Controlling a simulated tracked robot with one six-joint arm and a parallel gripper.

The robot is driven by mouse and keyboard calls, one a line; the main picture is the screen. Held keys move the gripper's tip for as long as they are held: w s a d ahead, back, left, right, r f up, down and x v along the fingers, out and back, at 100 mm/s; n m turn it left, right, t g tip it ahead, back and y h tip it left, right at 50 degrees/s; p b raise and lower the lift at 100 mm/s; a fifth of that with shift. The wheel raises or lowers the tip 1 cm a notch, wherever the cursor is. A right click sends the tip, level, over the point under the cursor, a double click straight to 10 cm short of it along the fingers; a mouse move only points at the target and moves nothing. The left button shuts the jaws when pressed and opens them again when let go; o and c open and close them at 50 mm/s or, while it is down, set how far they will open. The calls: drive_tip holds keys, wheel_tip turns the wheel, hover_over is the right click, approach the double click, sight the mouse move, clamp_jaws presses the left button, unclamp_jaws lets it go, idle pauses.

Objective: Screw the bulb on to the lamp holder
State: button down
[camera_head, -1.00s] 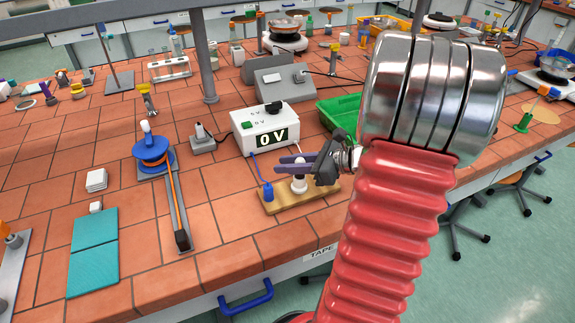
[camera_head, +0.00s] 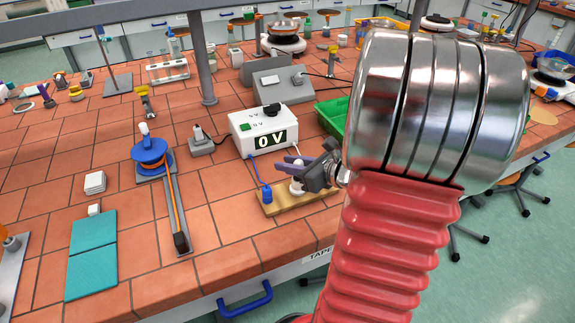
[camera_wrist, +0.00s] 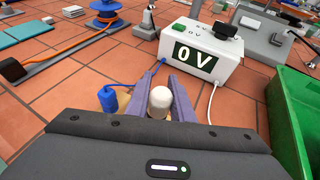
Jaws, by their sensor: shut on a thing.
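The lamp holder's wooden base (camera_head: 270,208) lies on the tiled bench near its front edge, with a blue connector (camera_head: 265,193) at its left end. A white bulb (camera_wrist: 160,103) sits between the purple fingers of my gripper (camera_wrist: 160,85) in the wrist view, directly over the base. My gripper (camera_head: 292,164) also shows in the head view, shut on the bulb, coming in from the right. The bulb's lower part and the socket are mostly hidden, so I cannot tell how far the bulb sits in the holder.
A white power supply (camera_head: 262,130) reading 0 V stands just behind, with a blue and a white cable running to the base. A green tray (camera_head: 330,118) stands to the right. A blue cord reel (camera_head: 150,152) and teal mats (camera_head: 93,250) lie to the left.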

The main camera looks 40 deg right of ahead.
idle(0.6)
drive_tip(key=c, duration=1.5)
unclamp_jaws()
drive_tip(key=shift+o, duration=0.7)
drive_tip(key=o, duration=0.4)
drive_tip(key=shift+c, duration=0.2)
wheel_tip(320, 180, up, 4)
drive_tip(key=shift+r, duration=0.2)
